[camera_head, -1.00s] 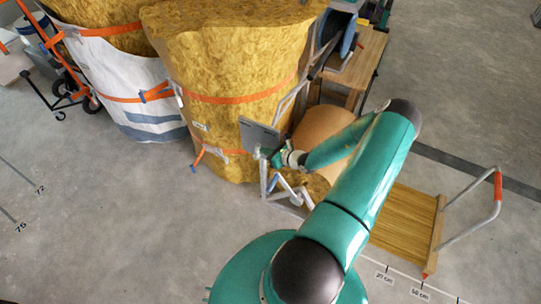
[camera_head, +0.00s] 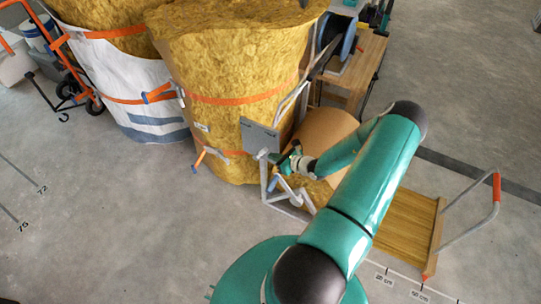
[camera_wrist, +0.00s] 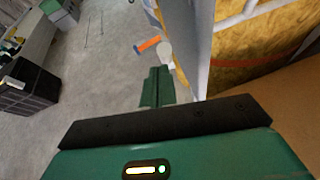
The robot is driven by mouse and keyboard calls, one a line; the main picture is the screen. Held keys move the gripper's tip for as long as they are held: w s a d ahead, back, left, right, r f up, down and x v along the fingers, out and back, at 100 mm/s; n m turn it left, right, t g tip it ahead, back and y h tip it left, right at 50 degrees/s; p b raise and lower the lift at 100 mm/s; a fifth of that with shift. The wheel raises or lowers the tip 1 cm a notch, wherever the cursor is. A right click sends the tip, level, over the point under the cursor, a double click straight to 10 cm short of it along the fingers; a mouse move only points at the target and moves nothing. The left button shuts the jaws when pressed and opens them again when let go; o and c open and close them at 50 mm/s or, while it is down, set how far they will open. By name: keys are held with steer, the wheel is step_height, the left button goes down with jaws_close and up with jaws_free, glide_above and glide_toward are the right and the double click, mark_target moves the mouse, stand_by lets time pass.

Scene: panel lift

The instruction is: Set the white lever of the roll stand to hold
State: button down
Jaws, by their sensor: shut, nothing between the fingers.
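The roll stand (camera_head: 277,197) is a light grey metal frame beside the tall yellow bale, with a brown roll (camera_head: 325,130) at its right and a grey plate (camera_head: 261,138) on top. My gripper (camera_head: 283,160) is shut and empty, just right of and below the plate, in front of the roll. In the wrist view my gripper (camera_wrist: 157,84) points at a pale, rounded piece (camera_wrist: 166,54), which may be the end of the white lever. It looks apart from the fingertips. The lever's setting and any markings cannot be made out.
A yellow bale (camera_head: 222,75) with orange straps stands left of the stand; an orange strap handle (camera_head: 200,158) sticks out from it. A wooden bench (camera_head: 362,65) is behind. A flat cart (camera_head: 408,218) is at the right. The floor at front left is clear.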

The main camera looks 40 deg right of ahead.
steer(key=s+d+r, duration=0.1)
steer(key=s+r, duration=0.5)
steer(key=shift+s+d, duration=0.2)
steer(key=shift+s, duration=0.1)
steer(key=shift+f, duration=0.1)
